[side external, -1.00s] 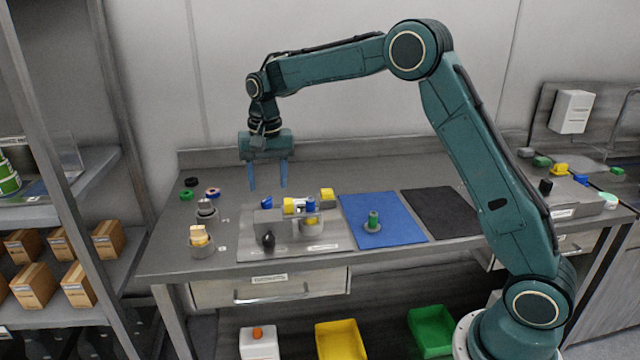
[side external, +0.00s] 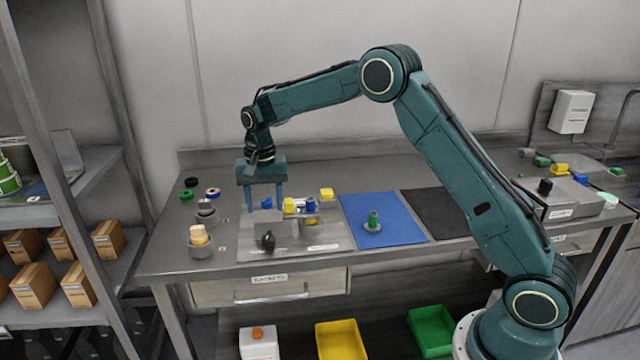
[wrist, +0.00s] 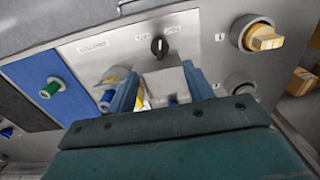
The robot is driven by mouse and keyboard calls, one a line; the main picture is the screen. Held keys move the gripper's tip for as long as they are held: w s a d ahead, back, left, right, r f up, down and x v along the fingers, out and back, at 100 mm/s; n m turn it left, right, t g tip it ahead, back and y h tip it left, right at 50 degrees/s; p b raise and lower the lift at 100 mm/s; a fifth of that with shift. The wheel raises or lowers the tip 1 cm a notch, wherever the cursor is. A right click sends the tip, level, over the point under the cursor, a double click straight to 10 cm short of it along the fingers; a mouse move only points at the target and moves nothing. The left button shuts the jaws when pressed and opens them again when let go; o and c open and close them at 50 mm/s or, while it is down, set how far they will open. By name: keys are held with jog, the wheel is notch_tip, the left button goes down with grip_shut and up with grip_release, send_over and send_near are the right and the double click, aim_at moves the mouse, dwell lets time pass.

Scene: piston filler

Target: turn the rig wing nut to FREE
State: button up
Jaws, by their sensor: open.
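The rig (side external: 290,228) is a grey metal plate with a block and fittings on the bench. A small blue winged piece (side external: 266,203) at its back left looks like the wing nut. My gripper (side external: 265,209) is open, pointing down, with its fingers on either side of this piece in the side view. In the wrist view, a grey block (wrist: 165,83) and a bit of blue (wrist: 173,100) show between the fingers of my gripper (wrist: 160,78). My gripper body hides most of the piece there. I cannot tell whether the fingers touch it. The FREE mark is not readable.
A black knob (side external: 268,240) stands at the plate's front. Yellow (side external: 290,205) and blue (side external: 310,205) parts sit right of the fingers. A cream-topped fitting (side external: 199,237) stands left. A blue mat (side external: 390,208) with a green-topped peg (side external: 373,219) lies right.

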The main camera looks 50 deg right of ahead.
aim_at(268, 237)
notch_tip(268, 237, down, 10)
jog(key=shift+r, duration=0.1)
dwell(0.4)
jog(key=c, duration=1)
